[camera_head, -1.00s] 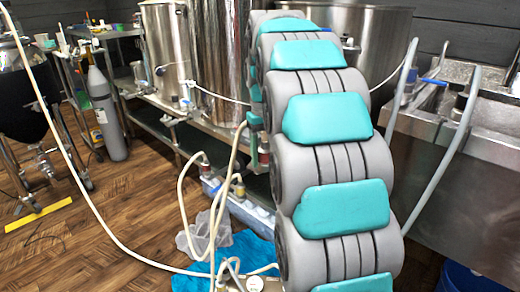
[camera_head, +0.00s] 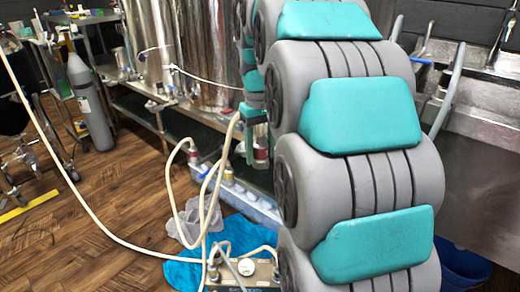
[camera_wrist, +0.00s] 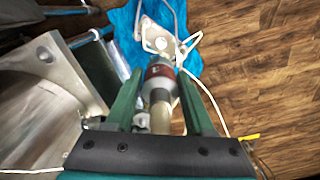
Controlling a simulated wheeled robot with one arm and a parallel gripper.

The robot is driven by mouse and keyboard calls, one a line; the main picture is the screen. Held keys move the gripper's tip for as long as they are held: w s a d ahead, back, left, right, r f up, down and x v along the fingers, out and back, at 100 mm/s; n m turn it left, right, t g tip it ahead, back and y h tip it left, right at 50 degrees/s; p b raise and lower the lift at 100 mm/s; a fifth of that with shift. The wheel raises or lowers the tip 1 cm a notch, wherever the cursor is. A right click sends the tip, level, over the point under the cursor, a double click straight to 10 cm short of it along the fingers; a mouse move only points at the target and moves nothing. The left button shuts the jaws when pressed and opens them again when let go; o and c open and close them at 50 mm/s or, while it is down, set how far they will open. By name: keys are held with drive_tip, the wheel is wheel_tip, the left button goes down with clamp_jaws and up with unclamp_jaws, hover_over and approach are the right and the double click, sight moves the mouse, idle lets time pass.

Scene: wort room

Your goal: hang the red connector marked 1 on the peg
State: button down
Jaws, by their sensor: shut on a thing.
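My gripper (camera_head: 257,130) has green fingers and hangs in front of the steel bench, partly hidden by my arm. In the wrist view my gripper (camera_wrist: 158,82) is shut on a red and metal connector (camera_wrist: 157,73). The connector also shows in the head view (camera_head: 261,156), held pointing down with a cream hose (camera_head: 224,150) near it. Its number cannot be read. I cannot make out the peg in either view.
A steel pump box (camera_head: 245,275) with hoses sits on a blue cloth (camera_head: 235,236) on the floor. Tall steel kettles (camera_head: 205,55) stand behind. A grey gas cylinder (camera_head: 90,105) is at left, with open wood floor before it.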

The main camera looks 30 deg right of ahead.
sight(261, 135)
drive_tip(key=shift+r, duration=0.1)
drive_tip(key=shift+r+p, duration=1.1)
drive_tip(key=shift+r, duration=1.1)
drive_tip(key=shift+f, duration=0.1)
